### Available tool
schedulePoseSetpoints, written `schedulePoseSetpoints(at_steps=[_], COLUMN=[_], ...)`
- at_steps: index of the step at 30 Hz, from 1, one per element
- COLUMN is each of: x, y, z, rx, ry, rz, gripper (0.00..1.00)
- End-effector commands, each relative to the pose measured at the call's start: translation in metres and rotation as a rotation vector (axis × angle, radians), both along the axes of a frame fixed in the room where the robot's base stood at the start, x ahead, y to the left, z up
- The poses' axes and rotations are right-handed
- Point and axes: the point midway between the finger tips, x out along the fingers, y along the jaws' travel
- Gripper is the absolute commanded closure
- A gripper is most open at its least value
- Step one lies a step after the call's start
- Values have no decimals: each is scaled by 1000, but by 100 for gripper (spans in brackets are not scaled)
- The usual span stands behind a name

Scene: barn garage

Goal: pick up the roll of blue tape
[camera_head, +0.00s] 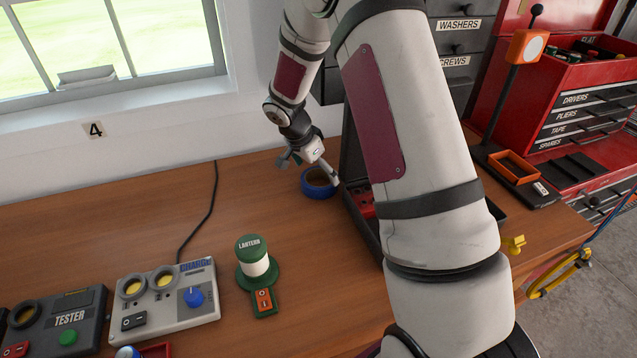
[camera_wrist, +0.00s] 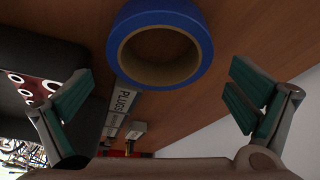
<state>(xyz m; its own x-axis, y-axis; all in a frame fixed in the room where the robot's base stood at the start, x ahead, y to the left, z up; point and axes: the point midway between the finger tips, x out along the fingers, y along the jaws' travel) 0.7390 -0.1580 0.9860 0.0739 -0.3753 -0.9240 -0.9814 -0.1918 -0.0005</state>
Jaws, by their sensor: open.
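The roll of blue tape (camera_head: 319,183) lies flat on the wooden workbench, near the wall and just left of a dark open case. My gripper (camera_head: 312,168) is close over it in the head view. In the wrist view the roll (camera_wrist: 203,48) shows as a blue ring with a brown core at the top middle. My gripper's two teal-padded fingers (camera_wrist: 158,108) are spread wide, with the roll between and beyond them. Nothing is held. My arm hides part of the bench and case in the head view.
The dark case (camera_head: 362,222) stands close on the right of the roll; its dark edge also shows in the wrist view (camera_wrist: 40,52). A green lantern (camera_head: 257,268), a charger (camera_head: 165,295) and a tester (camera_head: 62,325) stand at the front left. Bench left of the roll is clear.

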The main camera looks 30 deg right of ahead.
Motion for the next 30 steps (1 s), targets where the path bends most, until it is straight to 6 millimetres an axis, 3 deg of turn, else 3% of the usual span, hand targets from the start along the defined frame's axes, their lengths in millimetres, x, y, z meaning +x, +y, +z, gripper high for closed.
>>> schedulePoseSetpoints(at_steps=[6, 15, 22, 30], x=[2, 2, 2, 2], y=[-10, -11, -11, -11], z=[-29, -32, -32, -32], rx=[1, 0, 0, 0], ry=[2, 0, 0, 1], rz=[-1, -1, 0, 0], gripper=[0, 0, 50, 51])
